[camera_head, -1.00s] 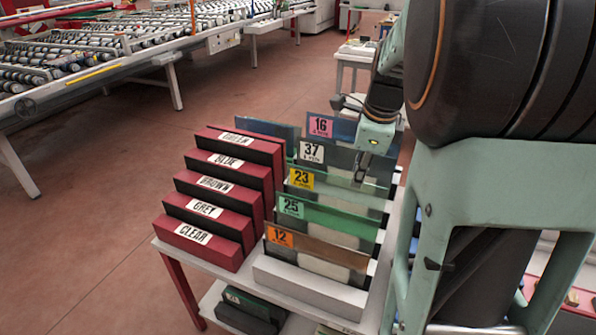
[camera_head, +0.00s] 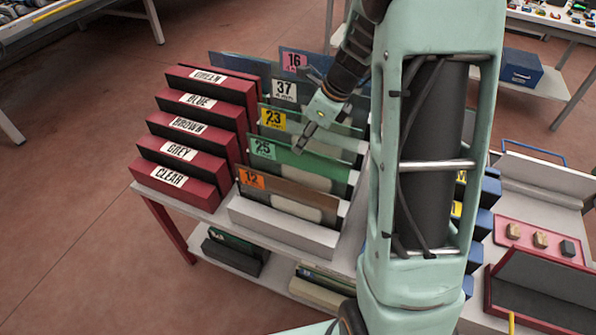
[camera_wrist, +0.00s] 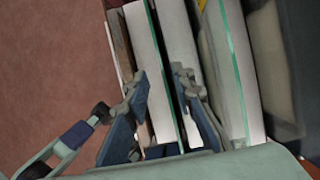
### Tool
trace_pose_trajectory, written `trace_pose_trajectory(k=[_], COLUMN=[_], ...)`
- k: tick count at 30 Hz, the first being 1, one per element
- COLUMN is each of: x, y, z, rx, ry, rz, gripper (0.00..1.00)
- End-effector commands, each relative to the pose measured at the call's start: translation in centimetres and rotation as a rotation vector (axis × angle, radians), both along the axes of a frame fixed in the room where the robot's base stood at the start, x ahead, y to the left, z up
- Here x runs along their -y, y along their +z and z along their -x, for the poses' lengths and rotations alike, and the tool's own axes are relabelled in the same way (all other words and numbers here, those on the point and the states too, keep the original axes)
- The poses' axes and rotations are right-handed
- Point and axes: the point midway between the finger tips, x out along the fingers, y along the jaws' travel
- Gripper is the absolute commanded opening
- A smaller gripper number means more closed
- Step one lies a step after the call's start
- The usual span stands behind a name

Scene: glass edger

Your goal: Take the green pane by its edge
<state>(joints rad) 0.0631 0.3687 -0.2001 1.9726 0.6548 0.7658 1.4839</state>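The green pane (camera_head: 334,171) stands upright in a rack slot, with the label 25 at its upper left corner. It is behind the brown pane (camera_head: 300,195) labelled 12 and in front of the pale green pane (camera_head: 342,140) labelled 23. My gripper (camera_head: 301,144) is at the green pane's top edge. In the wrist view my gripper (camera_wrist: 158,85) is open, one finger on each side of the green pane's edge (camera_wrist: 164,72). A gap shows between the fingers and the pane. The brown pane (camera_wrist: 122,45) lies left of the fingers there.
Behind stand panes labelled 37 (camera_head: 284,91) and 16 (camera_head: 293,61). Red blocks with colour names, such as CLEAR (camera_head: 169,181), stand to the left on the white cart (camera_head: 212,213). The neighbouring panes are close on both sides.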

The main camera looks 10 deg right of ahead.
Motion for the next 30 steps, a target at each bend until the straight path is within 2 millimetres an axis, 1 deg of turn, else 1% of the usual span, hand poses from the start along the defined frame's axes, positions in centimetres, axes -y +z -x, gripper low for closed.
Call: trace_pose_trajectory(k=[1,8,12,16,19,25,26,30], x=[-0.2,-0.5,-0.9,-1.4,-1.6,-1.6,-1.5,-1.6], y=[-0.7,-2.3,-4.2,-5.8,-6.2,-6.3,-6.3,-6.3], z=[-0.1,-0.5,-0.9,-1.3,-1.5,-1.5,-1.5,-1.5], rx=[-0.003,-0.002,-0.004,-0.001,0.000,0.002,0.001,0.001], ry=[0.001,-0.001,0.000,0.001,0.001,0.000,0.000,0.000], rz=[0.001,0.001,0.001,0.000,0.001,0.001,0.002,0.002], gripper=[0.23,0.23,0.23,0.23,0.23,0.23,0.22,0.07])
